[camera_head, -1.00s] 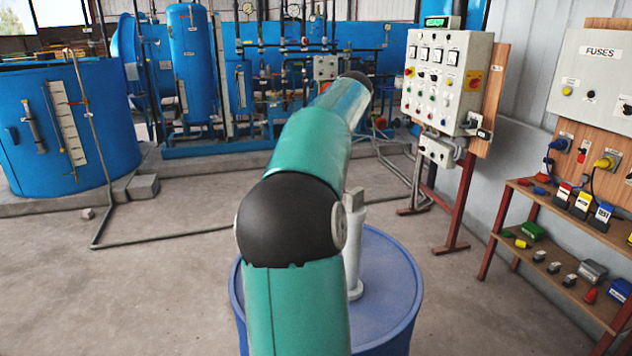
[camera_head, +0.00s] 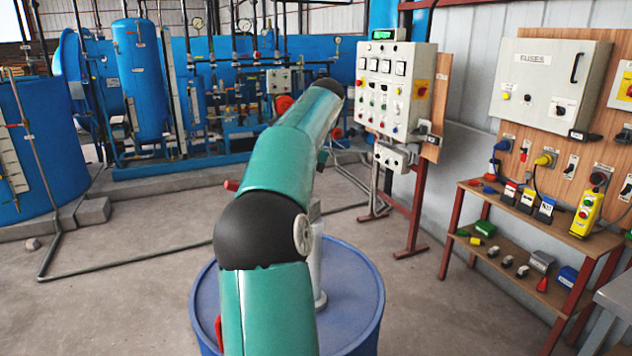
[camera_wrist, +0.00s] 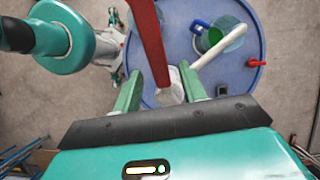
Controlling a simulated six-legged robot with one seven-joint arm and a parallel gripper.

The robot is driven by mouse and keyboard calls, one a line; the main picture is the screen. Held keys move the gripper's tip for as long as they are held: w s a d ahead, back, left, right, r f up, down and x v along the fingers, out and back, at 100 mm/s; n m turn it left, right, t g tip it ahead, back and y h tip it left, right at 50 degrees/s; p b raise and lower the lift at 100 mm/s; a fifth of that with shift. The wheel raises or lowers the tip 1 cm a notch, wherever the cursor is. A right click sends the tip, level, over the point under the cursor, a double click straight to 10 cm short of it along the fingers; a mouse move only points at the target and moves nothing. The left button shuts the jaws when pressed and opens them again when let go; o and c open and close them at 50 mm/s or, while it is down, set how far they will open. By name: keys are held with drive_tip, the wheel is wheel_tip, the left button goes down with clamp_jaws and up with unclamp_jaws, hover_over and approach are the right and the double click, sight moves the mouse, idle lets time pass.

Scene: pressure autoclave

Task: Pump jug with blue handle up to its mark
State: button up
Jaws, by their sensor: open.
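The jug (camera_wrist: 224,35), with a blue handle (camera_wrist: 201,26), stands on the blue drum (camera_wrist: 178,35) in the wrist view. It looks green and see-through; its mark and level cannot be made out. A pale spout (camera_wrist: 212,56) reaches from the pump to above the jug. The pump's red lever (camera_wrist: 148,40) runs down the picture to between my fingers. My gripper (camera_wrist: 160,92) is open, one green finger on each side of the lever's end; contact cannot be told. In the head view my arm hides the jug and gripper; the pale pump body (camera_head: 317,265) shows partly.
A small red part (camera_wrist: 257,63) sticks out at the drum's rim. A control panel (camera_head: 397,88) on a stand and a shelf (camera_head: 540,225) with electrical items are on the right. Blue tanks (camera_head: 143,80) stand behind. Floor (camera_head: 130,290) left of the drum is clear.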

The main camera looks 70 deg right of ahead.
drive_tip(key=s+d, duration=0.1)
drive_tip(key=d, duration=0.1)
drive_tip(key=s+d, duration=0.2)
drive_tip(key=shift+s+d+f, duration=0.15)
drive_tip(key=shift+s+d, duration=0.05)
drive_tip(key=shift+s, duration=0.1)
drive_tip(key=shift+s+d, duration=0.45)
drive_tip(key=shift+s, duration=0.05)
drive_tip(key=shift+a+r, duration=0.1)
drive_tip(key=shift+r, duration=0.2)
drive_tip(key=c, duration=0.6)
drive_tip(key=a+r+n+t+h, duration=0.1)
drive_tip(key=r+n, duration=0.1)
drive_tip(key=a+r+n+t+h, duration=0.1)
drive_tip(key=a+r+n, duration=0.1)
drive_tip(key=n, duration=0.1)
drive_tip(key=a+r+n+t, duration=0.1)
drive_tip(key=a+r+n, duration=0.1)
drive_tip(key=r, duration=0.1)
drive_tip(key=shift+w+h, duration=0.1)
drive_tip(key=shift+h, duration=0.3)
clamp_jaws()
drive_tip(key=s+a+r+n+t+h, duration=0.2)
drive_tip(key=a+r+n+t+h, duration=0.15)
drive_tip(key=a+r+n, duration=0.35)
drive_tip(key=w+f+n, duration=0.1)
drive_tip(key=w+f, duration=0.8)
drive_tip(key=f, duration=0.2)
drive_tip(key=shift+d+n, duration=0.4)
drive_tip(key=shift+d, duration=0.05)
